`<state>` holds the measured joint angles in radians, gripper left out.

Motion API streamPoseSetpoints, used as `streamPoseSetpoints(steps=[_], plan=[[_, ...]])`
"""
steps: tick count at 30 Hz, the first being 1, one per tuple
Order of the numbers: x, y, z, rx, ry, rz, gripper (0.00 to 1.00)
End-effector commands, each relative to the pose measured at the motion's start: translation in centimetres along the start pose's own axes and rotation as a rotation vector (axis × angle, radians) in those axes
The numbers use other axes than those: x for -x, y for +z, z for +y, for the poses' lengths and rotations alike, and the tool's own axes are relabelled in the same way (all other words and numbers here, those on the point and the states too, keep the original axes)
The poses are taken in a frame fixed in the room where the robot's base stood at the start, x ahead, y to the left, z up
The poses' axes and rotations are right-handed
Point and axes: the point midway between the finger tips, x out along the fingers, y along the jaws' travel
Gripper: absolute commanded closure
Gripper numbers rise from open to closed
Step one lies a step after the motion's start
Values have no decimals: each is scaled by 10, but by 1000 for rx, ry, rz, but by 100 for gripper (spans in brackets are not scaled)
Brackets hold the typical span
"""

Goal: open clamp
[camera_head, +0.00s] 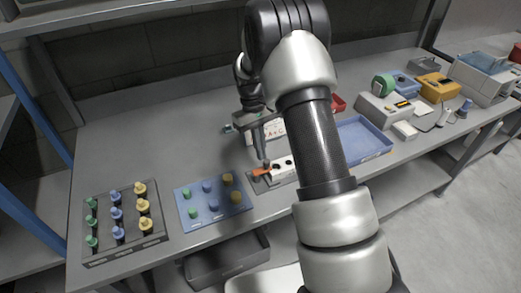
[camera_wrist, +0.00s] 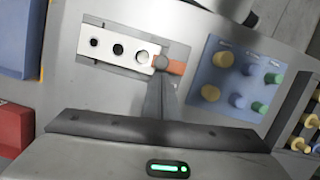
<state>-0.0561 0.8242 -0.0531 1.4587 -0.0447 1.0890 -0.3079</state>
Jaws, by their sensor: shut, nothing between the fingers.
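The clamp has a white block with several round holes (camera_head: 284,166) on a grey base and an orange lever (camera_head: 259,172) at its left end. In the wrist view the white block (camera_wrist: 118,48) lies left of my fingers and the orange lever (camera_wrist: 177,67) shows just right of the fingertip. My gripper (camera_head: 265,161) points down at the lever end of the clamp. In the wrist view its fingers (camera_wrist: 162,65) are closed together and empty, overlapping the junction of block and lever. I cannot tell whether they touch it. My arm hides part of the area right of the clamp.
A blue board with coloured pegs (camera_head: 213,213) lies left of the clamp, and a dark rack with several coloured pegs (camera_head: 98,252) stands farther left. A blue tray (camera_head: 376,151) lies to the right. The bench behind the boards is clear.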

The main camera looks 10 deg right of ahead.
Motion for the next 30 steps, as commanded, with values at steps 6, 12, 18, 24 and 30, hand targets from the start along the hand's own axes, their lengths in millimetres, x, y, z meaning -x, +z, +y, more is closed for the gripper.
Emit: streamPoseSetpoints(steps=[6, 12, 18, 24, 30], plan=[[0, 2, 2, -44, -10, 0, 100], [-1, 2, 2, -70, -18, -1, 100], [-1, 4, 3, -105, -27, -1, 100], [-2, 6, 5, -163, -41, -3, 100], [-3, 11, 8, -288, -71, -3, 100]])
